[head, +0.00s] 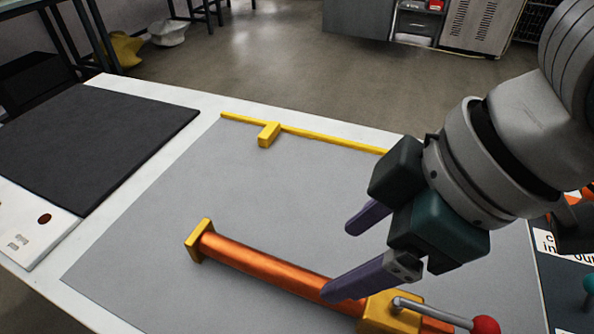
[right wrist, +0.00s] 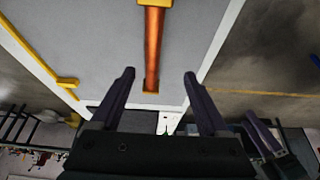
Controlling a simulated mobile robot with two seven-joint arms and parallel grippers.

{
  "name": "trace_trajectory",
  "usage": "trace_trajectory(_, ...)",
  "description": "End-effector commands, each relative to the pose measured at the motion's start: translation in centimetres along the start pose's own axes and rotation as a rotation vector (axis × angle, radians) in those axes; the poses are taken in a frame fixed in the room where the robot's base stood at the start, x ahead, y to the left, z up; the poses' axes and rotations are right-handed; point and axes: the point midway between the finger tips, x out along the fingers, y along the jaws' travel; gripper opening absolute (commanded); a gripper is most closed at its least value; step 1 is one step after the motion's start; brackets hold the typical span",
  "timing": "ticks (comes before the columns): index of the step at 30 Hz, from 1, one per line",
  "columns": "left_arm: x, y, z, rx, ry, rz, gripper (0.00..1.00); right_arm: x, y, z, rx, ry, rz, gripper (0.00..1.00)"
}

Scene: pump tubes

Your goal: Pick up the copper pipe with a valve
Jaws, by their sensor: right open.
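The copper pipe (head: 265,264) lies on the grey mat of the table, running from a yellow square end piece at the left to a yellow valve block (head: 388,313) at the lower right. The valve has a grey lever with a red ball knob (head: 486,325). My right gripper (head: 337,259) is open and empty above the pipe; one finger overlaps the pipe in the head view. In the right wrist view, the pipe (right wrist: 153,50) shows beyond and between the two open fingers (right wrist: 160,75).
A yellow rail (head: 330,138) with a short yellow block (head: 268,134) runs along the mat's far edge. A dark mat (head: 90,140) lies on the table's left part. The grey mat between pipe and rail is clear. A labelled dark surface (head: 565,265) is at the right.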

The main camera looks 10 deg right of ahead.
Motion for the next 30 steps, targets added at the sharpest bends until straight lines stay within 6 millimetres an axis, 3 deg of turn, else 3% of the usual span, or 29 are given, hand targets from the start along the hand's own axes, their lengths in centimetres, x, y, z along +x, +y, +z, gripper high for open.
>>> trace_trajectory(1,2.4,0.1,0.7,0.000,0.001,0.000,0.69,2.2,0.6,1.2,-0.002,-0.010,0.006,0.79)
trace_trajectory(3,3.2,0.1,1.0,0.000,0.001,0.000,0.69,2.9,0.9,1.8,-0.002,-0.019,0.005,0.79)
trace_trajectory(19,5.4,0.2,1.6,0.000,0.005,0.000,0.69,8.7,1.3,2.7,0.000,-0.031,0.002,0.79)
trace_trajectory(27,6.9,0.2,2.0,0.000,0.006,-0.001,0.69,12.7,1.5,3.4,0.000,-0.029,0.002,0.79)
trace_trajectory(30,7.0,0.2,2.0,0.000,0.006,-0.001,0.69,13.1,1.5,3.3,0.000,-0.028,0.003,0.79)
